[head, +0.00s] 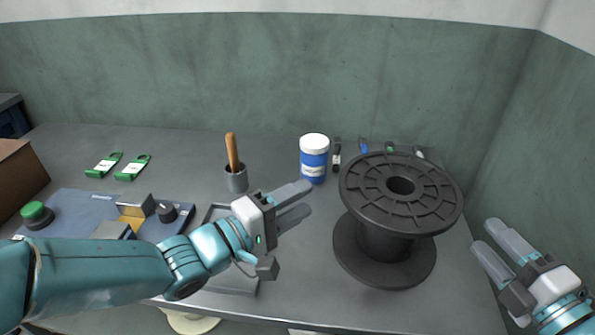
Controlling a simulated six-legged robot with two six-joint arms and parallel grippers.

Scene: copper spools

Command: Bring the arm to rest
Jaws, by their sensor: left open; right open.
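My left arm reaches in from the left, and its gripper (299,204) is open and empty above the table, left of the dark spool (401,188). The spool stands upright on the table and looks bare, with no copper visible on it. My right gripper (496,247) is at the right edge of the view, open and empty, to the right of the spool and apart from it. The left arm hides part of a grey tray (238,287) and part of the blue panel.
A blue panel (75,206) with a green button (37,214) lies at left. A cup (237,180) holding a wooden handle and a blue-white jar (314,160) stand behind my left gripper. Green tags (133,168) lie at the back left. Small tools lie behind the spool. Walls close the back and right.

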